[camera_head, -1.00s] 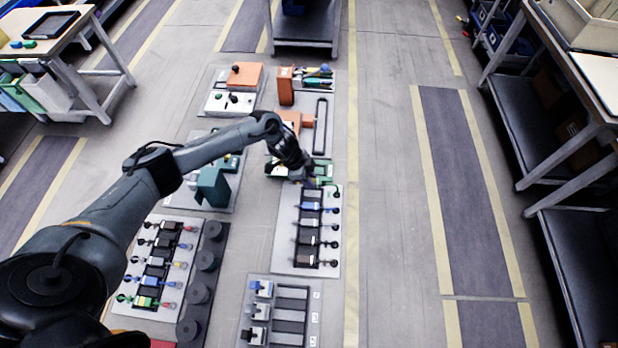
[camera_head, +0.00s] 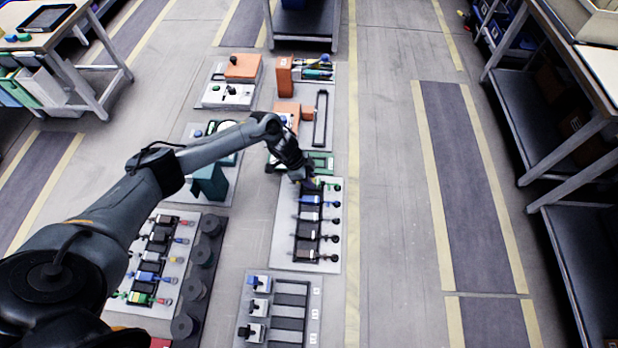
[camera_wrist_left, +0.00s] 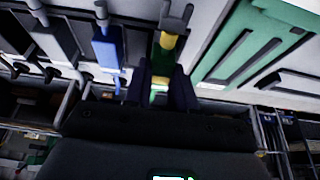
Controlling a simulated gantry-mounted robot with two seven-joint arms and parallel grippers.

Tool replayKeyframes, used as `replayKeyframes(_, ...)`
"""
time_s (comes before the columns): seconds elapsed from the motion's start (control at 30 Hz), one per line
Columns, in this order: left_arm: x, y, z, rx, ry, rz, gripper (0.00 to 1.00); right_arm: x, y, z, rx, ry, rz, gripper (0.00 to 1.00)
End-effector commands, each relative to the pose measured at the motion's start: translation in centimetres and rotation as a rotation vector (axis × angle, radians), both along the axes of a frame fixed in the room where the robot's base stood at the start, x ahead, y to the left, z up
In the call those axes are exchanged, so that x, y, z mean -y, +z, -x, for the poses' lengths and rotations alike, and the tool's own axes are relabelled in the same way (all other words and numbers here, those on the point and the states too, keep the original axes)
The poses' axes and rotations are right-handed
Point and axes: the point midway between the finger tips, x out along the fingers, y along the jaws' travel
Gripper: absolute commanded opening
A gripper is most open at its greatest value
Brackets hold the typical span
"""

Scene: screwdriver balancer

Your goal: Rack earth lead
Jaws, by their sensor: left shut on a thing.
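The earth lead, green with yellow bands, shows in the left wrist view (camera_wrist_left: 163,60) and its green end peeks past the gripper in the head view (camera_head: 333,185). My left gripper (camera_head: 308,184) is shut on it, with one finger on each side of its body in the wrist view (camera_wrist_left: 161,92). The lead is at the far end of the right-hand black rack (camera_head: 297,243), beside the blue lead (camera_wrist_left: 108,48). The gripper hides most of that slot, so I cannot tell whether the lead is fully seated. Blue, grey and dark leads sit in the rack's other slots.
A green tray (camera_head: 321,160) lies just beyond the rack. A second rack of coloured leads (camera_head: 152,258) and a row of dark round weights (camera_head: 202,256) lie to the left. A slotted board (camera_head: 318,320) is in front. The aisle at right is clear.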

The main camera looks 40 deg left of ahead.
Motion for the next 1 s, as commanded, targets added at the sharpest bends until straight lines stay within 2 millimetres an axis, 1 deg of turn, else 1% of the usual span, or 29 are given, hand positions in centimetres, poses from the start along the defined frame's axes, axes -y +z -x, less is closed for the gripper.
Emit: replayKeyframes(1.0, 0.0, -1.2, 0.0, 0.0, 0.0, 0.0, 0.0, 0.2, -0.6, 0.0, 0.001, 0.006, 0.008, 0.43)
